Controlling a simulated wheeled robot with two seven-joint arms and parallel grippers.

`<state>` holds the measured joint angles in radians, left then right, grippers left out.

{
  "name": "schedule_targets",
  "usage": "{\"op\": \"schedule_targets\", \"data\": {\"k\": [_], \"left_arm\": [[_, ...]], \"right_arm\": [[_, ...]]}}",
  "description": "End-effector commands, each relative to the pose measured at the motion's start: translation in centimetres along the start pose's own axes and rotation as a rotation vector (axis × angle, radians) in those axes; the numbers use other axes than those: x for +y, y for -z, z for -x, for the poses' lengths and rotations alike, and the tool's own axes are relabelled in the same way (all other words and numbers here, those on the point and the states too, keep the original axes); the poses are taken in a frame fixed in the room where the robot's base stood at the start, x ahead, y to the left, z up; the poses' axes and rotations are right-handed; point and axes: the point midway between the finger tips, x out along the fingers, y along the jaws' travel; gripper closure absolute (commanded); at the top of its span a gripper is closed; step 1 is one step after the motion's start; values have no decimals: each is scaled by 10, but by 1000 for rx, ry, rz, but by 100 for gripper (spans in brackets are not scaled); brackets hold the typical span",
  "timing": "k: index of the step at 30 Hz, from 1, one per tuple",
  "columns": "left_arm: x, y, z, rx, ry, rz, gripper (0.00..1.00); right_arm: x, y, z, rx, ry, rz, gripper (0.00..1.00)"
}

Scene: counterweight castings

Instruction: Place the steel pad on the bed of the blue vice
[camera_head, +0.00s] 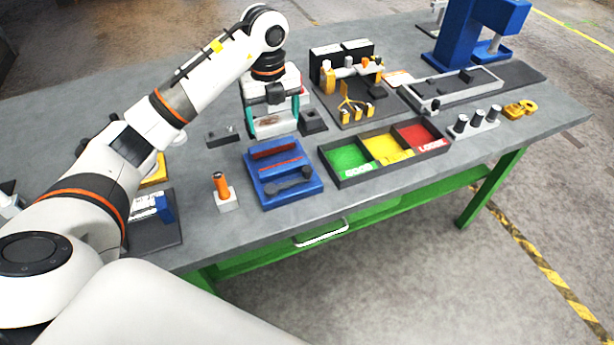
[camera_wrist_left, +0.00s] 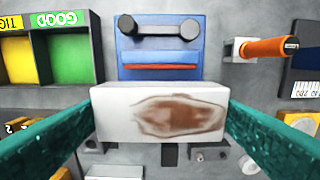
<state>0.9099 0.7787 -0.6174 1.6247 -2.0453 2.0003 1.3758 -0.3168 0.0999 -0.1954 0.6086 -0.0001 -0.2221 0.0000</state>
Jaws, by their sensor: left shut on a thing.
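The steel pad, a pale grey block with a rust-brown patch (camera_wrist_left: 112,112), is between the two teal fingers of my left gripper (camera_wrist_left: 160,120). In the head view the pad (camera_head: 263,131) and the left gripper (camera_head: 274,118) are just behind the blue vice (camera_head: 261,190). The vice has a red strip across it and a dark bar with round ends on its front part. In the left wrist view the vice (camera_wrist_left: 129,58) lies beyond the pad, which hides its near edge. I cannot tell how high the pad is. My right gripper is not in view.
A tray with green, yellow and red compartments (camera_head: 344,181) lies right of the vice. An orange-handled tool in a pale block (camera_head: 226,203) stands left of it. Small dark blocks (camera_head: 222,138) and a rack with yellow parts (camera_head: 345,118) are near the gripper.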

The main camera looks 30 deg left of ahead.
Motion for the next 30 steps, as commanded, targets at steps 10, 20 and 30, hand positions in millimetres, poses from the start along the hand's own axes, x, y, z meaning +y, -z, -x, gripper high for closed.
{"op": "schedule_targets", "data": {"k": [10,20,30], "left_arm": [[-2,0,-50,-1,1,6,60],[-1,0,-81,-2,1,5,60],[-1,1,-98,2,-2,5,60]], "right_arm": [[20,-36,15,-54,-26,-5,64],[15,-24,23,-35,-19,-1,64],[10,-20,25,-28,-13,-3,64]]}}
